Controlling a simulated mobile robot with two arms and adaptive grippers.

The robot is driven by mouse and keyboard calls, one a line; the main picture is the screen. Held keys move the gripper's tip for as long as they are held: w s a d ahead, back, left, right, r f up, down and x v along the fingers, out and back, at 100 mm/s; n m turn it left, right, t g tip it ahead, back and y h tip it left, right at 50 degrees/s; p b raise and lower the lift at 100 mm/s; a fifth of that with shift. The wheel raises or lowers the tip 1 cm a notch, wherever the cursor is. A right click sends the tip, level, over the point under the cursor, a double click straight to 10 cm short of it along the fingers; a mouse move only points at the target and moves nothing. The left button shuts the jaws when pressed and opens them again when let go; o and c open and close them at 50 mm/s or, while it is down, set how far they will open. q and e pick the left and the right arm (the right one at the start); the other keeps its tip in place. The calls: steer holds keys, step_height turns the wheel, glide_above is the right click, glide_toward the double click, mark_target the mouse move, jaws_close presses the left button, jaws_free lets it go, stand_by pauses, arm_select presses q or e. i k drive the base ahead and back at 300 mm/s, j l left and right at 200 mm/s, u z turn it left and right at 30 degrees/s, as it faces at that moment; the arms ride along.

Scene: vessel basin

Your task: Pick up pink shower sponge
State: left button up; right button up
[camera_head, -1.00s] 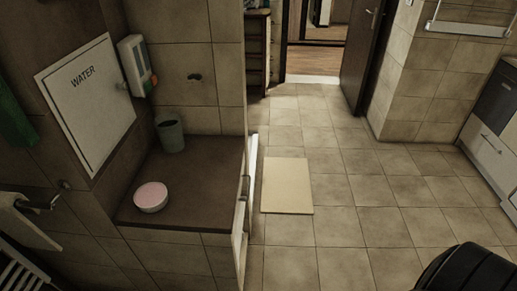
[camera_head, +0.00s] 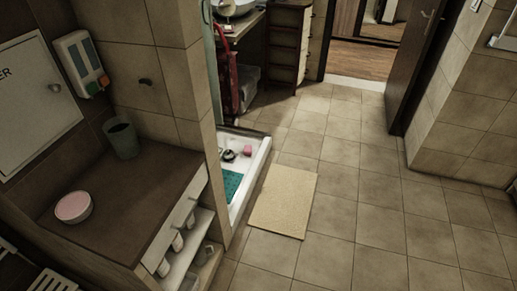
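A small pink item (camera_head: 247,151), which looks like the shower sponge, lies at the far end of the white shower tray (camera_head: 262,160). It is too small to make out its texture. A dark round item (camera_head: 228,155) lies beside it to the left, and a teal mat (camera_head: 231,184) covers the near part of the tray. A white round bowl (camera_head: 73,207) with a pink top sits on the brown ledge at left. Neither of my grippers is in view.
A beige bath mat (camera_head: 284,200) lies on the tiled floor beside the shower tray. A grey-green cup (camera_head: 123,139) stands on the brown ledge (camera_head: 135,185), above open shelves (camera_head: 190,245). A tiled wall edge partly hides the shower. The floor at centre and right is clear.

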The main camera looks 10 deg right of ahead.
mark_target(248, 150)
steer(key=i+l, duration=0.25)
steer(key=l, duration=0.15)
steer(key=i+l, duration=0.55)
steer(key=l, duration=0.25)
steer(key=i+u, duration=0.1)
steer(key=u, duration=0.25)
steer(key=i+l+u, duration=0.1)
steer(key=u, duration=0.2)
steer(key=i+l+u, duration=0.3)
steer(key=i+l, duration=0.15)
steer(key=l, duration=0.25)
steer(key=i+l+u, duration=0.1)
steer(key=i+l, duration=0.15)
steer(key=l, duration=0.15)
steer(key=i+l+u, duration=0.15)
steer(key=l, duration=0.25)
